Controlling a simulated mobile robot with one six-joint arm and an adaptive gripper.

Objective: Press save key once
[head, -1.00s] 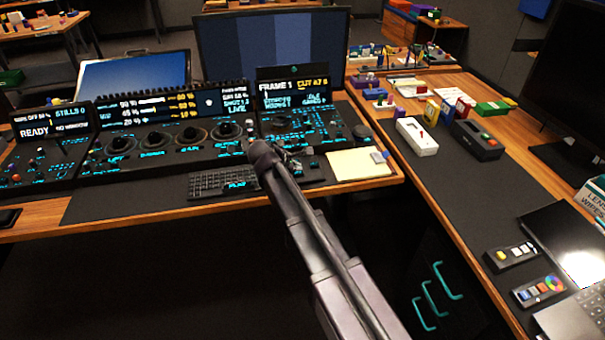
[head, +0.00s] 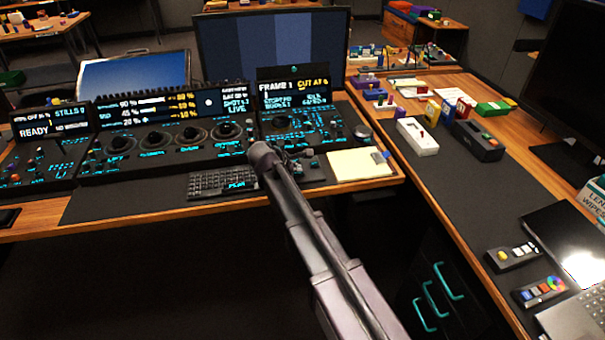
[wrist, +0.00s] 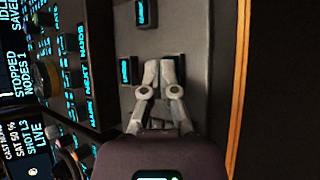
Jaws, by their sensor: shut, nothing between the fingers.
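No label that I can read picks out the save key. In the wrist view, a dark key (wrist: 127,70) with a cyan mark sits just left of my fingertips, and a second such key (wrist: 147,12) lies farther off at the top. Both are on a dark grey desk strip.
The control panel (head: 165,140) with its trackballs and lit screens stands behind and left. A screen (wrist: 15,60) in the wrist view reads "STOPPED NODES 1". A pale yellow notepad (head: 358,163) lies to the right. The wooden desk edge (wrist: 238,90) runs along the wrist view's right.

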